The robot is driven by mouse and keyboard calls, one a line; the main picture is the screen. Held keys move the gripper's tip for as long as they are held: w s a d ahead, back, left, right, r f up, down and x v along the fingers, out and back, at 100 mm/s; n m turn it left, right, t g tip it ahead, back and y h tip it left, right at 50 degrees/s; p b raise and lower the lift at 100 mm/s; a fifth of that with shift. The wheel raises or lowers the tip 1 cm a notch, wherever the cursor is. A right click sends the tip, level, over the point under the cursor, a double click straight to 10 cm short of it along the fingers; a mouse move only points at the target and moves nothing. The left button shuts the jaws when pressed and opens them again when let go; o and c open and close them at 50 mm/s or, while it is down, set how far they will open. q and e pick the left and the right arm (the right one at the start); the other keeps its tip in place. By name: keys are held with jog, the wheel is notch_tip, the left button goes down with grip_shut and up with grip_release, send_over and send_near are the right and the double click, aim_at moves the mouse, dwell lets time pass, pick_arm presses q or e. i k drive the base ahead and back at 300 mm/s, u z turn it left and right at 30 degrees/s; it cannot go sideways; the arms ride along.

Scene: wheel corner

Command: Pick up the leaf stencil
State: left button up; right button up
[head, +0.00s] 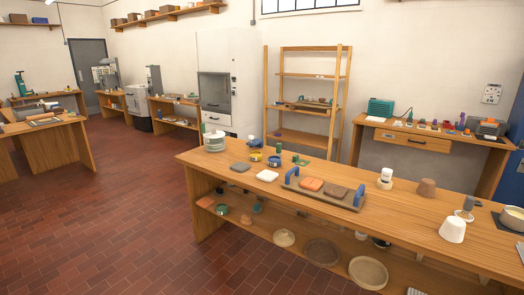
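A small flat green piece (301,161) lies near the back edge of the long wooden table (400,222), behind the tray with blue handles. It may be the leaf stencil, but it is too small here to make out a leaf shape. Neither of my grippers is in view.
The blue-handled tray (338,198) holds an orange block (311,184) and a brown block (335,191). White cups and pots stand to the right. Red tiled floor (110,220) is open at left.

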aim_at(296, 158)
jog(key=i, duration=1.05)
jog(key=u, duration=1.95)
jog(key=i, duration=1.4)
jog(key=z, duration=2.55)
